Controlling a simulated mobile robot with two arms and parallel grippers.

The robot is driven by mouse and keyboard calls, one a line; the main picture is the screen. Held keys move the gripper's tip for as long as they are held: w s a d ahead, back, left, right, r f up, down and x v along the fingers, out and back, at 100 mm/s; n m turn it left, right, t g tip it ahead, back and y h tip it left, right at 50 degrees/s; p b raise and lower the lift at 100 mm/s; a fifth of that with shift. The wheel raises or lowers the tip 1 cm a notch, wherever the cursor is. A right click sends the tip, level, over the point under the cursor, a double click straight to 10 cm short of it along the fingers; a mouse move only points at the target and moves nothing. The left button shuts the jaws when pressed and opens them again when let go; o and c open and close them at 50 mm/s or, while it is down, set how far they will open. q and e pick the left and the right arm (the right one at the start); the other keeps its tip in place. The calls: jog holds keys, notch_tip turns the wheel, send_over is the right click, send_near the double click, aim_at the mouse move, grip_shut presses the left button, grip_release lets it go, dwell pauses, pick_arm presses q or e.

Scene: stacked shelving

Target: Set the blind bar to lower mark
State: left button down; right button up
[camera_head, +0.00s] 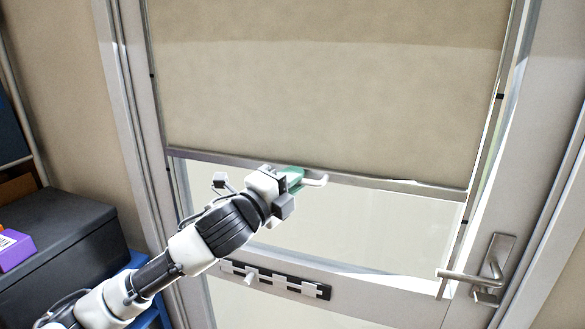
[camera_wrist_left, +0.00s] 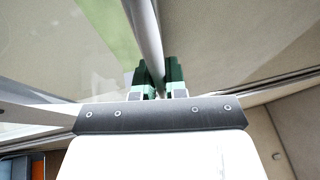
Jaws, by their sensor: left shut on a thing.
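The tan roller blind (camera_head: 330,85) hangs over the door's window. Its pale metal blind bar (camera_head: 400,184) runs along the lower edge, with open glass below it. My left gripper (camera_head: 296,178) is at the middle of the bar, its green fingers shut on it. In the left wrist view the bar (camera_wrist_left: 146,35) passes between the green fingertips (camera_wrist_left: 159,78), which hide the part they grip. Small dark marks show on the side frame, one at right (camera_head: 500,96) and one at left (camera_head: 152,75). I cannot tell which is the lower mark. My right gripper is not in view.
A door handle (camera_head: 465,278) sticks out at lower right. A black-and-white strip with a knob (camera_head: 275,280) is fixed to the door below the glass. A dark box (camera_head: 60,235) with a purple item (camera_head: 15,250) stands at the left.

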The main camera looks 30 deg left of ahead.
pick_arm(q)
notch_tip(320, 180, down, 5)
jog(key=shift+f+b, duration=0.2)
jog(key=shift+b, duration=1)
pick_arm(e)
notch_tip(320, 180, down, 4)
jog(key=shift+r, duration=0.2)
pick_arm(q)
jog(key=c, duration=1.2)
grip_release()
jog(key=shift+b+v, duration=1.5)
jog(key=shift+v, duration=3.9)
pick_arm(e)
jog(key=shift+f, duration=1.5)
